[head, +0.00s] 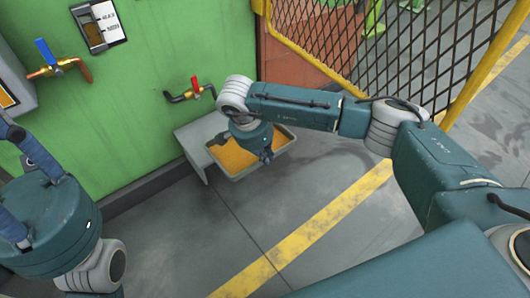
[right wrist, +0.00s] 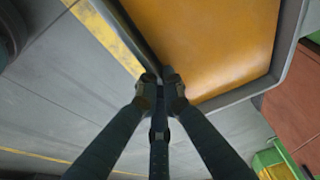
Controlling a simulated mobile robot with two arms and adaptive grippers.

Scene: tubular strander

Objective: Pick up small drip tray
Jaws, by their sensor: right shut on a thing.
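The small drip tray (head: 246,174) is a shallow grey tray with orange-yellow liquid or coating inside. It sits low by the green wall, beside a grey metal ledge; I cannot tell whether it rests on the floor or is lifted. My right gripper (head: 266,157) reaches down to its right side and is shut on its rim. In the right wrist view the fingers (right wrist: 160,88) pinch the rim at a corner of the tray (right wrist: 286,62), with the orange inside beyond them.
The grey ledge (head: 197,148) stands against the green wall (head: 140,120). A red-handled valve (head: 195,88) is above the tray, and a blue-handled valve (head: 58,62) is farther left. A yellow-framed mesh fence (head: 400,50) stands at the right. The floor in front is clear, with a yellow line (head: 310,232).

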